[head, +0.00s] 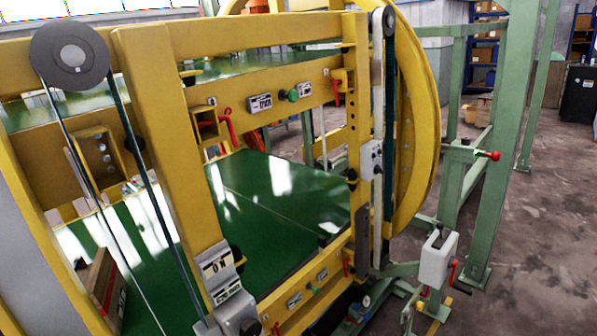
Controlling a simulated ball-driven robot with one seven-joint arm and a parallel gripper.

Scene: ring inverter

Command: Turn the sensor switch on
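A grey metal bracket (225,282) is fixed to the lower end of a yellow upright post, left of the bottom centre. It bears a white label (214,267) with dark letters that look like "ON", and its lower part runs down to the bottom edge. A small grey box (371,160) with dark spots sits on the machine's right upright. A larger grey box (437,258) stands at the lower right with a red handle (453,272) beside it. I cannot tell which of these is the sensor switch, or its position. My gripper is not in view.
The yellow ring inverter frame (155,95) fills the left and middle, with a green glossy deck (270,190) inside and a large yellow ring (415,130) behind. A green post (500,150) has a red knob (494,156) beside it. Grey floor (545,240) is clear at right.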

